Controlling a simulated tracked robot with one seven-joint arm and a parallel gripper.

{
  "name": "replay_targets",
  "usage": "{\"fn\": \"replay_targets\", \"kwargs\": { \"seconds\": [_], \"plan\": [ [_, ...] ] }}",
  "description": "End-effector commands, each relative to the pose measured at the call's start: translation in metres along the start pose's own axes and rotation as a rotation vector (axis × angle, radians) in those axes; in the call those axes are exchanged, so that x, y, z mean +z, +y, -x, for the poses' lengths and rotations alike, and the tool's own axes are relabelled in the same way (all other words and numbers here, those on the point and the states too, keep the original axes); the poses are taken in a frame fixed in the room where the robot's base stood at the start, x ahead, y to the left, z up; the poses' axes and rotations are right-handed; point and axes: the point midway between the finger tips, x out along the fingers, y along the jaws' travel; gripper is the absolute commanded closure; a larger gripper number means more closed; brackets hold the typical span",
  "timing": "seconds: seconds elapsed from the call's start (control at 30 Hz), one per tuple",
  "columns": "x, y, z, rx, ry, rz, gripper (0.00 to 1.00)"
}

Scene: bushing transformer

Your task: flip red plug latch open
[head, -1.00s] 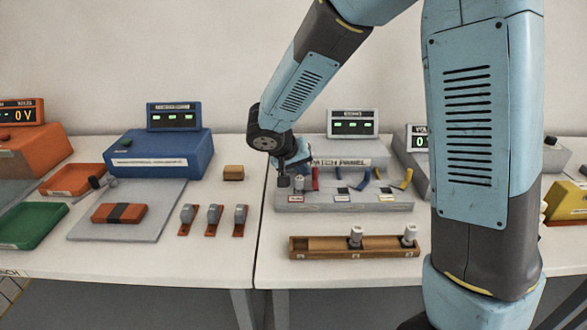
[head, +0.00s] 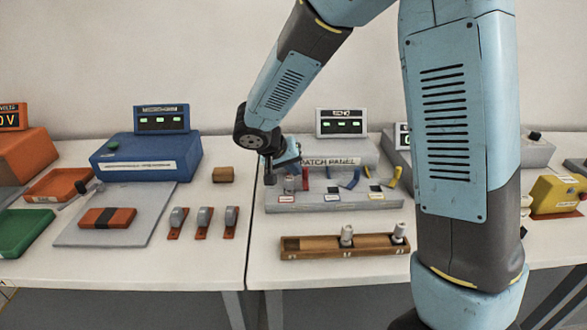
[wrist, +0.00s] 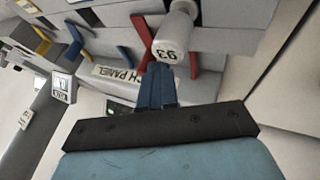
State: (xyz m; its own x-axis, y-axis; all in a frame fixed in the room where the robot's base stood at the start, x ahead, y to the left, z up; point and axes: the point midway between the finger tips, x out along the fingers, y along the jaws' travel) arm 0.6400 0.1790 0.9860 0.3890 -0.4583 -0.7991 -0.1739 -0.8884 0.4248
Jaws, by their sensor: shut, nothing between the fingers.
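The red latch (head: 305,178) stands upright on the patch panel's front ledge, beside a grey-white plug (head: 289,186). In the wrist view the red latch (wrist: 144,42) is a slanted bar just left of my fingertips, and the plug marked 93 (wrist: 175,38) is just beyond them. My gripper (wrist: 158,70) is shut and empty, close to both. I cannot tell whether it touches either one. In the head view my gripper (head: 270,178) is at the left end of the panel, left of the plug.
A blue latch (head: 350,180) and a yellow latch (head: 394,177) stand farther right on the patch panel (head: 340,203). A wooden rack (head: 310,247) holding two plugs lies in front. A small wooden block (head: 223,174) and several red-based switches (head: 203,222) are to the left.

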Motion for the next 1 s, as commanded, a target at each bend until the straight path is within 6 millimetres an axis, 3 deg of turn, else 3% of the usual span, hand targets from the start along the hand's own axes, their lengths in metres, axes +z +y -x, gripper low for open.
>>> {"fn": "replay_targets", "kwargs": {
  "seconds": [0.33,0.8,1.0],
  "plan": [
    [-0.003,0.003,-0.004,0.056,-0.055,-0.103,1.00],
    [-0.008,0.015,-0.012,0.203,-0.202,-0.379,1.00],
    [-0.008,0.016,-0.013,0.213,-0.212,-0.399,1.00]
  ]
}}
